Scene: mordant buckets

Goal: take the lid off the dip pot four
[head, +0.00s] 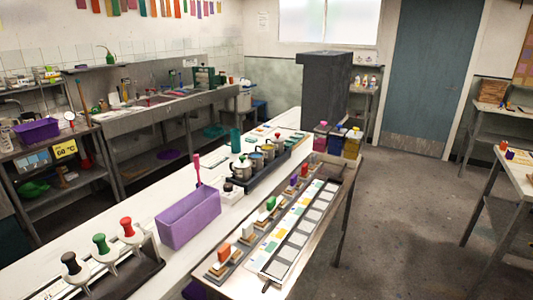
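Several small metal pots stand in a row in a dark tray (270,170) on the long white bench. They include a near pot (242,169), a middle pot (257,161) and a far pot (279,147). The near pot seems to have a lid with a dark knob. The pots are small, and I cannot read any number, so I cannot tell which is dip pot four. My gripper is not in view.
A purple bin (188,217) and a white block (230,193) stand nearer on the bench. A long slotted tray (297,232) lies right of the bench. Grey floor (410,220) is open at right.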

